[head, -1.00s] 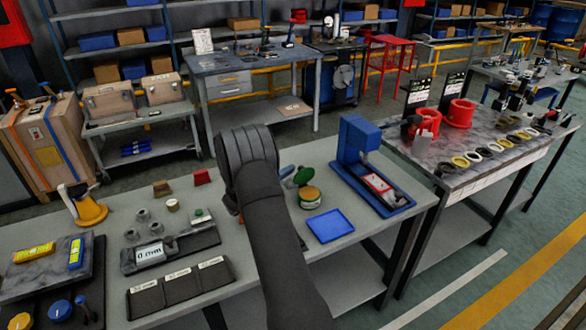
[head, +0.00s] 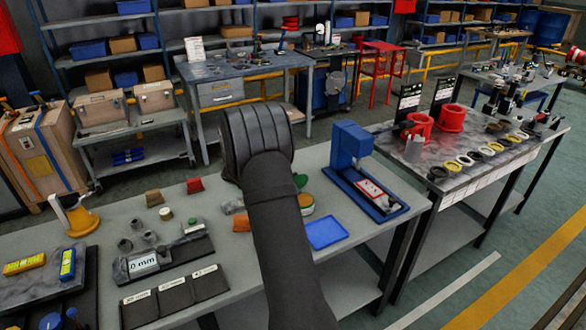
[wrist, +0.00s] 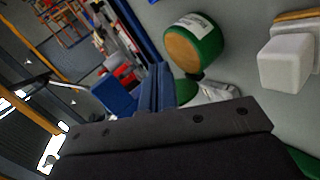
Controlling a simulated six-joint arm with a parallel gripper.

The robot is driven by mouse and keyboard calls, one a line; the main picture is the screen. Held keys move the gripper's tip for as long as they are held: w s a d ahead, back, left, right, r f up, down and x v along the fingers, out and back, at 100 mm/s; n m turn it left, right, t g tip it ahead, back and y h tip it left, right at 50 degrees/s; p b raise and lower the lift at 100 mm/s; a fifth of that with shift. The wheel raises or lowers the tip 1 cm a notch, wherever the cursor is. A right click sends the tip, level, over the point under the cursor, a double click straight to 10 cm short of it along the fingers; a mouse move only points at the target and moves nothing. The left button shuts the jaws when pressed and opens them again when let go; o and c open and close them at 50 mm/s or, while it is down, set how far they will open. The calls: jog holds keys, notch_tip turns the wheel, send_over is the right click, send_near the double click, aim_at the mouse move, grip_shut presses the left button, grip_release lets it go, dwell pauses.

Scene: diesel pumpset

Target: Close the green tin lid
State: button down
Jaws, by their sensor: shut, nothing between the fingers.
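The green tin (head: 307,205) stands on the near bench, partly behind my arm, with its tan top showing. Its green lid (head: 300,180) shows as a small piece beside my forearm, raised at the tin's far side. In the wrist view the tin (wrist: 205,42) has a white label and an uncovered tan face. A green piece (wrist: 187,84), which looks like the lid, is partly hidden behind my gripper. My gripper (wrist: 165,125) is shut and empty, a dark bar across the lower wrist view. My arm hides it in the head view. I cannot tell whether it touches the lid.
A blue tray (head: 326,232) lies right of the tin. A blue press-like stand (head: 350,150) is behind the tray. A white block (wrist: 286,62) is at the right of the wrist view.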

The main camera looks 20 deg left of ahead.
jog(key=w+r+n+g+y, duration=0.2)
jog(key=w+r+n+y, duration=0.35)
jog(key=r+y, duration=0.75)
jog(key=shift+m+y, duration=0.4)
jog(key=shift+m, duration=0.15)
jog(key=shift+w+a+f, duration=0.35)
jog(key=shift+w+f, duration=0.15)
jog(key=shift+f, duration=1.15)
jog(key=shift+w+a+f, duration=0.3)
jog(key=shift+w+f, duration=0.15)
jog(key=shift+f, duration=1.25)
jog(key=shift+w+a+f, duration=0.35)
jog(key=shift+w+f, duration=0.15)
jog(key=shift+f, duration=1.15)
